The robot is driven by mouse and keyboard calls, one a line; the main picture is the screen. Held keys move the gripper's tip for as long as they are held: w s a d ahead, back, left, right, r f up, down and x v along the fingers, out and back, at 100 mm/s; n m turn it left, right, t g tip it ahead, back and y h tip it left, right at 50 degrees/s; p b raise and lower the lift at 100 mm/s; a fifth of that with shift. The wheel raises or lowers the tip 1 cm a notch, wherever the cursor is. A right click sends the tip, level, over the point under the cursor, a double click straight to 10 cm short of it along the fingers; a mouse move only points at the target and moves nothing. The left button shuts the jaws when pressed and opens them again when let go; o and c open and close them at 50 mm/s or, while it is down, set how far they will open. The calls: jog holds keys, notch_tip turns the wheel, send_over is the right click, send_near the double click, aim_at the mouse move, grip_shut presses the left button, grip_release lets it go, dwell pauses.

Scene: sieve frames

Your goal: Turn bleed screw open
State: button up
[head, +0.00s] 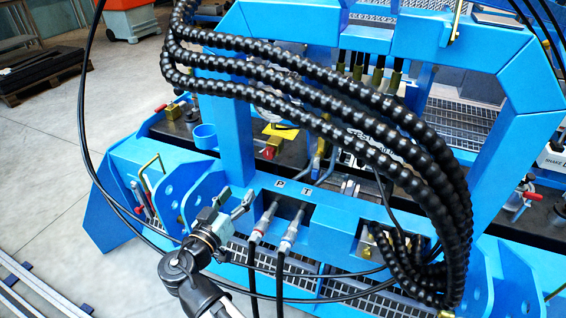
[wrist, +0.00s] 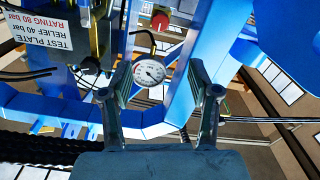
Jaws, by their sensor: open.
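I cannot make out the bleed screw for certain in either view. My gripper (head: 236,203) is open and empty in the head view, in front of the blue frame's lower beam and left of the P and T ports. In the wrist view my gripper (wrist: 159,68) has its two fingers spread. A round white pressure gauge (wrist: 149,71) shows between the fingertips, beyond them. A red knob (wrist: 160,21) shows above the gauge. Brass-coloured fittings (wrist: 99,12) are at the upper left, beside an upside-down test plate sign (wrist: 40,30) reading relief 40 bar, rating 80 bar.
The blue frame (head: 232,120) rises behind my gripper. Thick black hoses (head: 300,85) arch across it to the lower right. Two hose couplings (head: 265,222) sit at P and T, close right of my gripper. A thin black cable loops on the left. Open floor (head: 50,150) lies left.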

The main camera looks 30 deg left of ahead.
aim_at(267, 155)
jog(key=w+a+b, duration=0.1)
jog(key=w, duration=0.4)
jog(key=w+a+b, duration=0.1)
jog(key=w, duration=0.5)
jog(key=w+a+b, duration=0.1)
jog(key=w, duration=0.4)
jog(key=shift+w+a+b, duration=0.15)
jog(key=shift+w+b, duration=0.15)
jog(key=shift+w, duration=0.1)
jog(key=c, duration=1.2)
